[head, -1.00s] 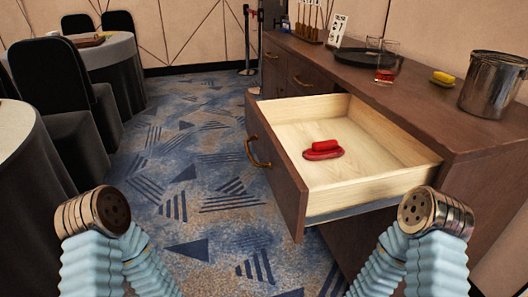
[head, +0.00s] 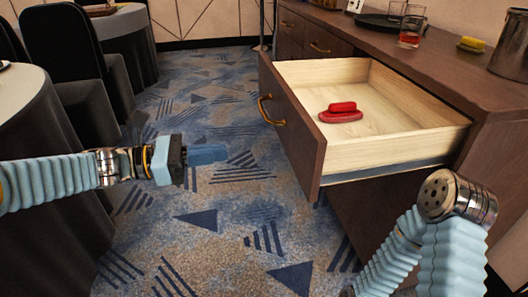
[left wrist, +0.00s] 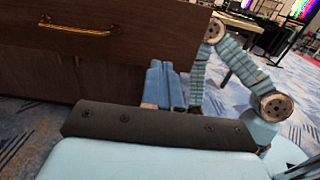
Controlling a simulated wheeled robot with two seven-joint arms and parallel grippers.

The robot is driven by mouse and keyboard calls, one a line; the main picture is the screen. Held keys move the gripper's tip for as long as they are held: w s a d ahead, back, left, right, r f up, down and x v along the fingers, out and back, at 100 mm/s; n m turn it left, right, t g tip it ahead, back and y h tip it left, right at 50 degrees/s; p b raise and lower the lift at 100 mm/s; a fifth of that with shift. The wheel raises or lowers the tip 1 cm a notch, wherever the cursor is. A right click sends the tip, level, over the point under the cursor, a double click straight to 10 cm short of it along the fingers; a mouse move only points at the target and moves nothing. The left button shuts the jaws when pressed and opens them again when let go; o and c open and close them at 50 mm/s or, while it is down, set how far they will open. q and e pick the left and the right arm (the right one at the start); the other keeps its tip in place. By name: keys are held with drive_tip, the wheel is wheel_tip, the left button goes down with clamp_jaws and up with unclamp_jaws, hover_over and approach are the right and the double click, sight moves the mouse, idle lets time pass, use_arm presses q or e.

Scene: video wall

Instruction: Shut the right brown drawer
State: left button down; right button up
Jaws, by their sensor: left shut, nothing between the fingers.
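The right brown drawer (head: 292,130) stands pulled out from the brown cabinet, its pale wooden inside showing. A red object (head: 341,112) lies in it. Its curved brass handle (head: 268,110) is on the front panel, and the handle also shows in the left wrist view (left wrist: 78,29) at the upper left. My left gripper (head: 222,154) is shut and empty, to the left of the drawer front and apart from it, over the carpet. Its blue fingers (left wrist: 165,85) show together in the left wrist view, below the drawer front. My right arm comes in at the lower right; its gripper is out of view.
The cabinet top (head: 385,42) holds a dark tray (head: 385,24), a glass of red drink (head: 412,32), a yellow sponge-like item (head: 471,44) and a metal bucket (head: 511,46). Covered tables and black chairs (head: 66,60) line the left. The carpet between is clear.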

sight(297, 143)
use_arm(q)
drive_tip(key=x, duration=1.3)
drive_tip(key=shift+w+d, duration=0.1)
drive_tip(key=shift+d, duration=0.25)
use_arm(e)
drive_tip(key=shift+f, duration=0.25)
use_arm(q)
drive_tip(key=shift+d, duration=0.1)
